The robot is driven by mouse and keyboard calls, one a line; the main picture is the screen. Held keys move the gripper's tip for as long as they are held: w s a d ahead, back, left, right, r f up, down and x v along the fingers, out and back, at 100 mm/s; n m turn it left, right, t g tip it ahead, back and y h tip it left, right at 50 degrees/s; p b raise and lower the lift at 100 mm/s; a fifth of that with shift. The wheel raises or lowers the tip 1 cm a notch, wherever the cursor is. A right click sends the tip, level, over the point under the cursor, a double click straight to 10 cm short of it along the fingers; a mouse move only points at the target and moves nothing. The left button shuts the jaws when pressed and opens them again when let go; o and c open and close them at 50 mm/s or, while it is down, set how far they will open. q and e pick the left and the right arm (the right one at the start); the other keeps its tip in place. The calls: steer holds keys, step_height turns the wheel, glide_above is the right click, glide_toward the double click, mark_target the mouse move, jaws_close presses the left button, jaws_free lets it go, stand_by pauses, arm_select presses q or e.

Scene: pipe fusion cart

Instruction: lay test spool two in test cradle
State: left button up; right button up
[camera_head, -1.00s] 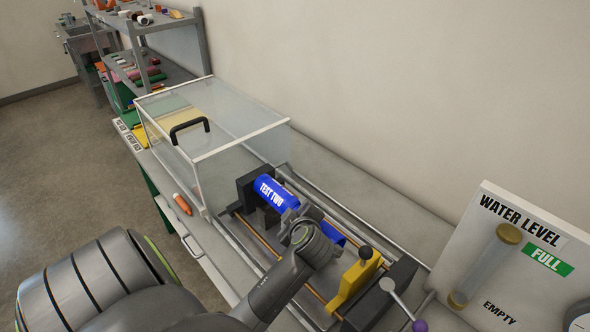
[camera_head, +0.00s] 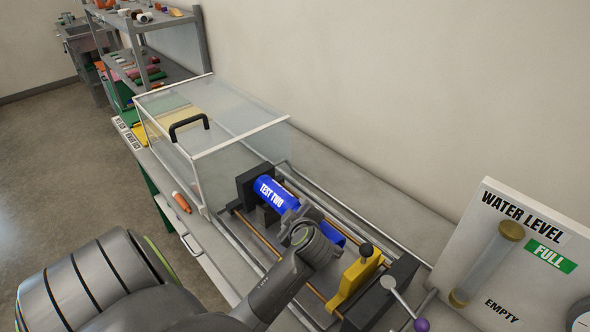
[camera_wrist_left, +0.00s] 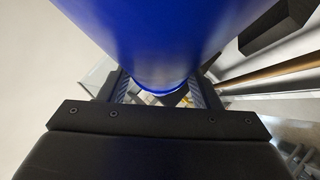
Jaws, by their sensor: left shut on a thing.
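The blue test spool two (camera_head: 271,191), labelled "TEST TWO", lies lengthwise in the test cradle, between the dark end block (camera_head: 252,182) and the yellow clamp (camera_head: 356,275). My left gripper (camera_head: 308,228) is over its middle and shut on it. In the left wrist view the spool (camera_wrist_left: 145,40) fills the space between the two fingers (camera_wrist_left: 158,92). The gripper hides the spool's middle, and I cannot tell whether the spool touches the cradle supports (camera_head: 268,214). My right gripper is not in view.
A clear cover (camera_head: 215,115) with a black handle stands beyond the cradle. A water level panel (camera_head: 510,245) is at the right. A lever with a purple knob (camera_head: 421,325) is near the front. An orange marker (camera_head: 181,202) lies on the bench edge. Shelves stand at the back left.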

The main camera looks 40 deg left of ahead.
arm_select(q)
steer(key=shift+f+b, duration=1.1)
steer(key=shift+f, duration=0.3)
steer(key=o, duration=1.5)
step_height(320, 180, up, 10)
steer(key=shift+r+b, duration=0.1)
steer(key=shift+b, duration=0.25)
steer(key=shift+s, duration=0.1)
